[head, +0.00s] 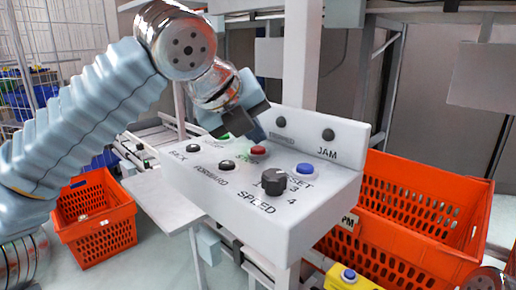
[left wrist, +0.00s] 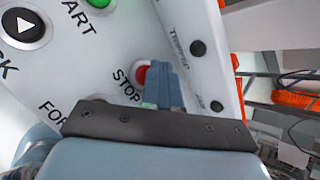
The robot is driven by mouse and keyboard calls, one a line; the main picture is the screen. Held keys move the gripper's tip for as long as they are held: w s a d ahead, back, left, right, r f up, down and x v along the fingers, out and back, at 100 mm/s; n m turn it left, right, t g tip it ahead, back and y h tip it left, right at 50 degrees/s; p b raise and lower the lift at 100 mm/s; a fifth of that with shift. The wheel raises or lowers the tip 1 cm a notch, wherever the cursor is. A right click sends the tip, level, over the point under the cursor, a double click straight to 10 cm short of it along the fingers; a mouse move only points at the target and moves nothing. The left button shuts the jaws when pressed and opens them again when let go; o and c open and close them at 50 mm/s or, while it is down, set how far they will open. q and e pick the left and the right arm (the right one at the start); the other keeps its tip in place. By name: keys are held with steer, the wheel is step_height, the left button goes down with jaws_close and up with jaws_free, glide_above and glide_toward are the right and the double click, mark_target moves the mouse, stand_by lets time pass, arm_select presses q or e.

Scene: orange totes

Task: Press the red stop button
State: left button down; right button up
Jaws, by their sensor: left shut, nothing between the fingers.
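The red stop button (head: 258,151) sits on the sloped top of a white control box (head: 225,180). In the left wrist view the red button (left wrist: 142,76) shows beside the word STOP, partly covered by my fingers. My left gripper (head: 256,136) is shut and empty, with its tips just above and behind the button in the head view. In the left wrist view the shut fingertips (left wrist: 160,68) overlap the button's right side. I cannot tell whether they touch it. My right gripper is not in view.
The box also carries a blue button (head: 304,169), a black speed knob (head: 273,181) and black buttons (head: 227,165). A raised back panel (head: 345,135) stands close behind the fingers. Orange totes stand at the left (head: 95,222) and right (head: 415,215).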

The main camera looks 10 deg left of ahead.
mark_target(254, 151)
arm_select(q)
steer(key=shift+f+b, duration=0.45)
steer(key=shift+b, duration=0.05)
steer(key=shift+r, duration=0.15)
stand_by(0.5)
steer(key=shift+r+p, duration=0.75)
step_height(254, 151, up, 5)
steer(key=p, duration=0.4)
stand_by(0.5)
